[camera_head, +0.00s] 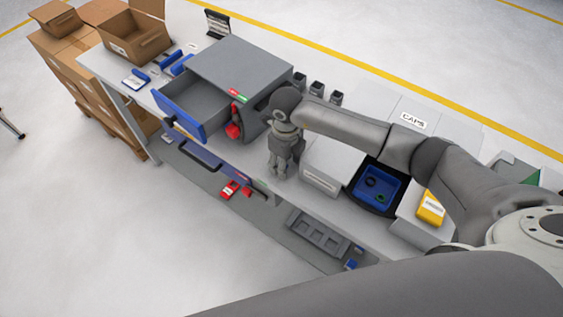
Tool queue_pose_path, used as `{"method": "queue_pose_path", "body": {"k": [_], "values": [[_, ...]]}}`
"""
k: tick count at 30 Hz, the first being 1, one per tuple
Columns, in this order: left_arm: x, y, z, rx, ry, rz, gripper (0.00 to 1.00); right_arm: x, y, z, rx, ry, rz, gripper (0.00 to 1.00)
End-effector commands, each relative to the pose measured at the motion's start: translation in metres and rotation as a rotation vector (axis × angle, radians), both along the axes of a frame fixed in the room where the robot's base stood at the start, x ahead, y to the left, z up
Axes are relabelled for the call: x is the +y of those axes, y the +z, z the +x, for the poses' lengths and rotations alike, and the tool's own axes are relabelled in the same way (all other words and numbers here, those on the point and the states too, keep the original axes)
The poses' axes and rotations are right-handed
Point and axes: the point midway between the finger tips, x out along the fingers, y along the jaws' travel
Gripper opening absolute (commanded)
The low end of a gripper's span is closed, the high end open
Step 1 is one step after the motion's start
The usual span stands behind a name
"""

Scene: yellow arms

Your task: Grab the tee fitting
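I cannot make out a tee fitting for certain. A red part (233,130) sits beside the open drawer, left of my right gripper. Small red pieces (229,189) lie lower down near the bench's front. A blue bin (376,187) holds small dark round parts and a green ring. My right gripper (280,176) points down over the grey bench, between the drawer cabinet and a light grey box. Its fingers look close together, but their gap is too small to judge. I see nothing held in it. My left gripper is not in view.
A grey cabinet (240,65) has its blue-fronted drawer (182,118) pulled out. Small dark cups (317,88) stand behind my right arm. A light grey box (330,163) and a yellow box (431,208) stand to the right. Cardboard boxes (135,45) are at far left.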

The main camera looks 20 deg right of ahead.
Motion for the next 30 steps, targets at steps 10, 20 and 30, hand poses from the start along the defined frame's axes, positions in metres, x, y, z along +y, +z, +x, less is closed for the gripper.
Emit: {"method": "queue_pose_path", "body": {"k": [10,20,30], "values": [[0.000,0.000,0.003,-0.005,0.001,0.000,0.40,0.000,0.000,0.000,0.000,-0.001,0.000,0.26],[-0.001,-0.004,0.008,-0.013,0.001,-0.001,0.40,0.000,0.014,0.001,-0.002,-0.001,0.000,0.26],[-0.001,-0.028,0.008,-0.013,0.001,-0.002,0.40,0.033,0.074,-0.022,-0.007,0.008,0.002,0.26]]}}
